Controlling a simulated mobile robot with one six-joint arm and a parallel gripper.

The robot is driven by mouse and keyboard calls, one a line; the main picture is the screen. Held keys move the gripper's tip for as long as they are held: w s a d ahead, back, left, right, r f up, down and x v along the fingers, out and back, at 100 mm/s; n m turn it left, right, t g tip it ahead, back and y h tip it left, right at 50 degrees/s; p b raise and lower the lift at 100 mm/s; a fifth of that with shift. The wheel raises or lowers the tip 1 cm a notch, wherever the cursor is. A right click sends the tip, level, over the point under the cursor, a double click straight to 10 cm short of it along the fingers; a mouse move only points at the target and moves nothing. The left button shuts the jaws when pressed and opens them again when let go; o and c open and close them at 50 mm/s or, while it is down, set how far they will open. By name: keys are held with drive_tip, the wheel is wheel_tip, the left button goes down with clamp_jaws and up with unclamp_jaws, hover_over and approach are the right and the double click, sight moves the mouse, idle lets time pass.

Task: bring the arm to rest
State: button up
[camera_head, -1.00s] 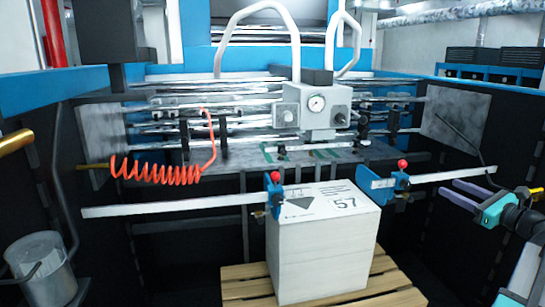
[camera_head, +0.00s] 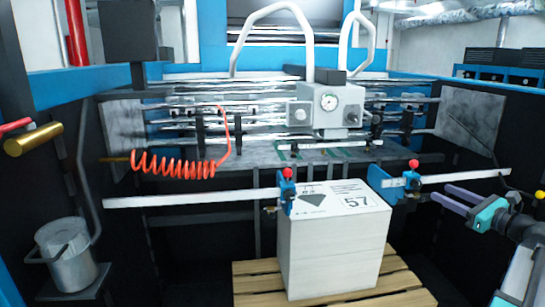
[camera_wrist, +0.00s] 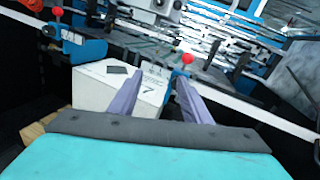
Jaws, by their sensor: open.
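My gripper (camera_head: 446,200) is at the right of the head view, open and empty, its two purple fingers pointing left. In the wrist view the fingers of my gripper (camera_wrist: 157,98) stand apart, with the white stack of sheets (camera_wrist: 97,90) beyond them. In the head view the stack (camera_head: 333,245), marked 57, stands upright to the left of my gripper, with a gap between them.
The stack stands on a wooden pallet (camera_head: 262,284). Blue clamps with red knobs (camera_head: 287,191) sit on a rail (camera_head: 190,199) around the stack's top. A coiled orange hose (camera_head: 172,165) hangs at left, above a metal bucket (camera_head: 66,255). Dark walls flank both sides.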

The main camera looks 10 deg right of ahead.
drive_tip(key=w+a+f+n+g+y, duration=0.1)
drive_tip(key=w+a+f+y, duration=0.1)
drive_tip(key=w+a+f, duration=0.45)
drive_tip(key=w+a+f+g+y, duration=0.1)
drive_tip(key=w+a+f+g, duration=0.15)
drive_tip(key=a+f, duration=0.55)
drive_tip(key=w+a+f+n+g+y, duration=0.1)
drive_tip(key=w+a+f+y, duration=0.1)
drive_tip(key=w+a+f, duration=0.5)
drive_tip(key=s+a+f+n+g+y, duration=0.1)
drive_tip(key=s+a+f+n+g, duration=0.15)
drive_tip(key=a+f, duration=0.95)
drive_tip(key=s+a+f+n+g+y, duration=0.1)
drive_tip(key=s+a+f+g, duration=0.25)
drive_tip(key=a+f, duration=0.75)
drive_tip(key=s+a+f+n+g+h, duration=0.2)
drive_tip(key=s+a+f+n+g, duration=0.3)
drive_tip(key=s+a+f, duration=0.6)
drive_tip(key=s+a+f+n+g+h, duration=0.1)
drive_tip(key=s+a+f+n+g, duration=0.35)
drive_tip(key=s+a+f, duration=0.55)
drive_tip(key=s+d+f+n+g+h, duration=0.1)
drive_tip(key=s+d+f+n+h, duration=0.1)
drive_tip(key=s+d+n+h, duration=0.2)
drive_tip(key=s+d+f+n+g+h, duration=0.2)
drive_tip(key=s+d+f+n+h, duration=0.1)
drive_tip(key=s+d+n, duration=0.6)
drive_tip(key=s+n, duration=0.3)
drive_tip(key=s, duration=0.2)
drive_tip(key=shift+n+h, duration=0.4)
